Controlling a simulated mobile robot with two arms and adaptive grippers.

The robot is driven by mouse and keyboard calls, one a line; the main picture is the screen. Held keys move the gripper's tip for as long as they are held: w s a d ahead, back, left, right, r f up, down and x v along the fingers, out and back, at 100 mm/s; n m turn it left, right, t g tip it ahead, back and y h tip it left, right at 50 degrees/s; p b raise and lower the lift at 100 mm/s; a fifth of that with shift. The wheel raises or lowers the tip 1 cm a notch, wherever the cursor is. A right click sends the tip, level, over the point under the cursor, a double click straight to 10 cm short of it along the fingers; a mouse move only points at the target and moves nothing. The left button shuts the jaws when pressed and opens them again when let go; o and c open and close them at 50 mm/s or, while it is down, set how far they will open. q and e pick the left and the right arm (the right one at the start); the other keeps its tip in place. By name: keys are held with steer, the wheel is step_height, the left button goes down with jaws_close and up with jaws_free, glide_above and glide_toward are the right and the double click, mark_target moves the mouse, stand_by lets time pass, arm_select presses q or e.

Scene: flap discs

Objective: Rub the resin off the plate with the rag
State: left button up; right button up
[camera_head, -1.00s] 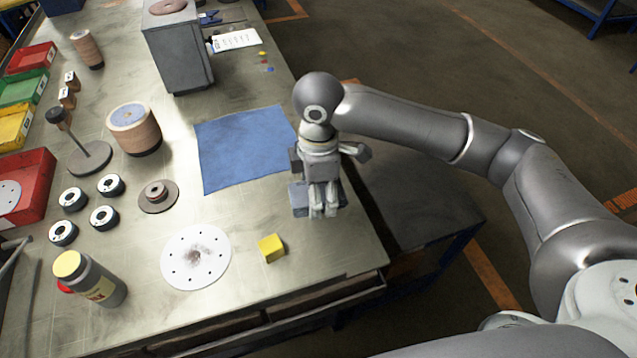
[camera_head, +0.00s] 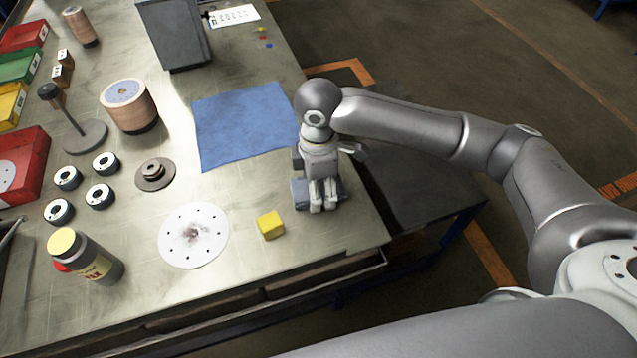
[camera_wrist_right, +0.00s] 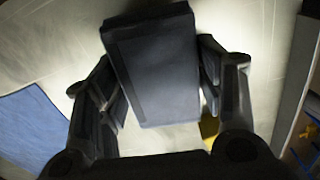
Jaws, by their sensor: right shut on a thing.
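The plate (camera_head: 180,250) is a round white disc with small holes and a reddish-brown resin smear near its middle. It lies flat on the metal bench in the head view. My right gripper (camera_head: 322,205) is shut on a blue-grey, block-shaped pad (camera_head: 299,192), which looks like the folded rag. It is near the bench's right edge, right of the plate and apart from it. In the right wrist view the pad (camera_wrist_right: 158,75) sits between the fingers and hides part of the bench. I cannot tell whether it touches the bench. My left gripper is out of view.
A yellow cube (camera_head: 270,225) lies between the plate and my right gripper. A blue cloth (camera_head: 243,125) lies flat behind.

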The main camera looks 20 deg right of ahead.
steer(key=shift+f, duration=0.6)
stand_by(0.3)
steer(key=o, duration=0.6)
steer(key=shift+r, duration=0.1)
steer(key=shift+r+p, duration=0.35)
steer(key=shift+p, duration=0.55)
steer(key=c, duration=0.8)
step_height(320, 180, up, 7)
steer(key=p, duration=0.9)
steer(key=shift+r, duration=0.1)
